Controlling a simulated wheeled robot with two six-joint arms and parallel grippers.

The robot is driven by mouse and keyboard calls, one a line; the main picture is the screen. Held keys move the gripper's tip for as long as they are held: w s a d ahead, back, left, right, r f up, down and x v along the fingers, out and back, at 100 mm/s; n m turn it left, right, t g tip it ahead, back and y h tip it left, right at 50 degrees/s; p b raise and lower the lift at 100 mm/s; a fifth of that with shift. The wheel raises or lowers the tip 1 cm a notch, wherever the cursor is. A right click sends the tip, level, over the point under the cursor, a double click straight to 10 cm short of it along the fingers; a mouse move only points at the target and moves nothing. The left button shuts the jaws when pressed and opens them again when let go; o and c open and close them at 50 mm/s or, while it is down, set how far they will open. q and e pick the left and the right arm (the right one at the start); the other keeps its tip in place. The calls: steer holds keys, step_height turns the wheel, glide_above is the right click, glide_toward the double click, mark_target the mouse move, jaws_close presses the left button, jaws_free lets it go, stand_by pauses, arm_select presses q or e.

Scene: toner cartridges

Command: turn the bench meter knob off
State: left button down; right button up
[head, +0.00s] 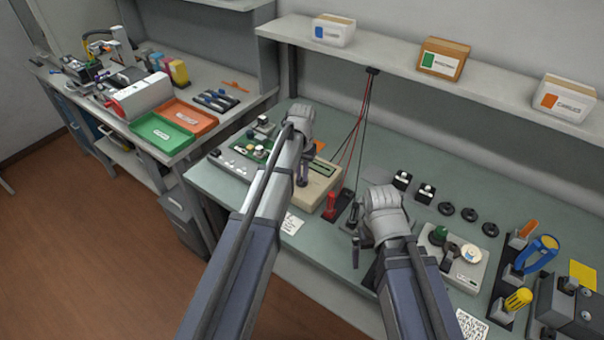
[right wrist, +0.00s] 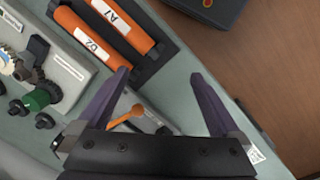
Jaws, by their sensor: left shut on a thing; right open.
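The bench meter (head: 322,186) is a beige box with a greenish display (head: 323,169), standing on the bench left of centre in the head view. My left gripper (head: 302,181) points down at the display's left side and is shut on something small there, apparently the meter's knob. The knob is hidden by the fingers, so its setting cannot be read. My right gripper (head: 355,238) is open and empty, right of the meter above the bench's front part. Its two spread fingers also show in the right wrist view (right wrist: 160,75).
Red and black probes (head: 330,204) stand right of the meter, with leads up to the shelf. A circuit board tray (head: 238,163) lies left of it. A gear plate (head: 464,268) is right of my right arm. Orange cylinders (right wrist: 125,22) lie in a dark holder.

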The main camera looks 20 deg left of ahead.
arm_select(q)
steer(key=n, duration=0.4)
steer(key=shift+n, duration=2.1)
steer(key=c, duration=0.9)
jaws_free()
step_height(320, 180, up, 8)
steer(key=p, duration=0.8)
steer(key=shift+f, duration=0.1)
arm_select(e)
step_height(320, 180, up, 8)
